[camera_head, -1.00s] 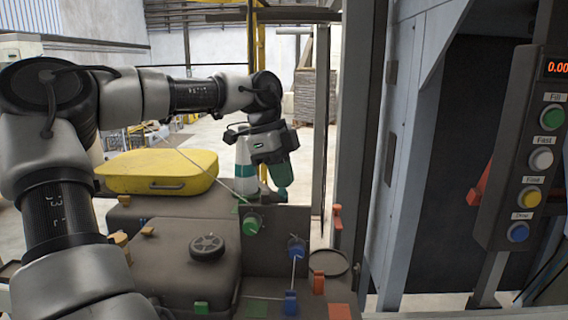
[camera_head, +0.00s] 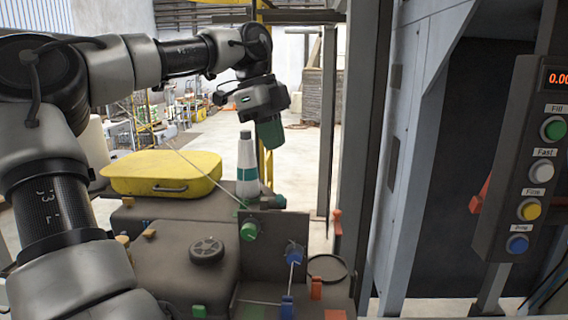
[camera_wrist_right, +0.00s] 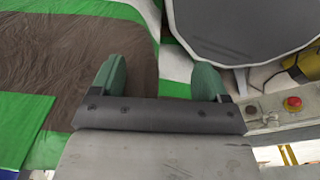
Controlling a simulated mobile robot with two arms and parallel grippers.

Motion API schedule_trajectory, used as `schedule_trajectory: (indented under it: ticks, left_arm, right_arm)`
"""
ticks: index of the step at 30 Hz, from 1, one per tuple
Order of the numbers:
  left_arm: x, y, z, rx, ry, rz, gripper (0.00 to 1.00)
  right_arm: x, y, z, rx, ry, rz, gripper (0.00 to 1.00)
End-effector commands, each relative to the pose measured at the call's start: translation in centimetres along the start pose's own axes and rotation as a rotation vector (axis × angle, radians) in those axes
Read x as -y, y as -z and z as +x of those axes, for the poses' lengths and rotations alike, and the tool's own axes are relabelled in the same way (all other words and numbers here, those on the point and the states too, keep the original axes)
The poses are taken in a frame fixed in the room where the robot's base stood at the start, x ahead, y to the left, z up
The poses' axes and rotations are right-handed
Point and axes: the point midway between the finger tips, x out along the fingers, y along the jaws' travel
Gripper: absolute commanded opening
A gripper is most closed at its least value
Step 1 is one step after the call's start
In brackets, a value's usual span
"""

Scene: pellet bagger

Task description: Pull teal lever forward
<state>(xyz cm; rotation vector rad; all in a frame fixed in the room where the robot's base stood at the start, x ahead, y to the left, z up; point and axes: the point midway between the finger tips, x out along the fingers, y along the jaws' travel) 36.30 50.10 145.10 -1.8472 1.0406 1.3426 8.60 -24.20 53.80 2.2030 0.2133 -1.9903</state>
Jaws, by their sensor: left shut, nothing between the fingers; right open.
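A green knob (camera_head: 250,229) and a blue knob (camera_head: 295,251) are on a dark upright plate in front. My right gripper (camera_wrist_right: 158,80) is open and empty in the right wrist view, over brown, green and white sheet-like material (camera_wrist_right: 75,60).
A yellow case (camera_head: 160,174) lies behind a dark rounded housing with a round cap (camera_head: 207,250). A button panel (camera_head: 520,160) with several coloured buttons stands at the right, beside a grey metal frame (camera_head: 410,150). In the wrist view, a red button (camera_wrist_right: 293,104) shows at the right.

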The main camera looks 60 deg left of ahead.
Motion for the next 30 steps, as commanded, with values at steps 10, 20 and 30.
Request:
schedule_trajectory:
  ticks: [10, 20, 30]
  left_arm:
    - [-1.2, 0.5, -2.7, 0.000, 0.000, 0.000, 0.00]
    - [-1.2, 0.5, -2.8, 0.000, 0.000, 0.000, 0.00]
    - [-1.2, 0.5, -2.8, 0.000, 0.000, 0.000, 0.00]
  right_arm:
    - [1.1, -0.9, 0.6, 0.013, 0.014, 0.005, 0.76]
    - [1.3, -0.4, 0.6, 0.005, 0.016, 0.007, 0.76]
    - [0.7, -0.4, 0.6, 0.004, 0.009, 0.004, 0.76]
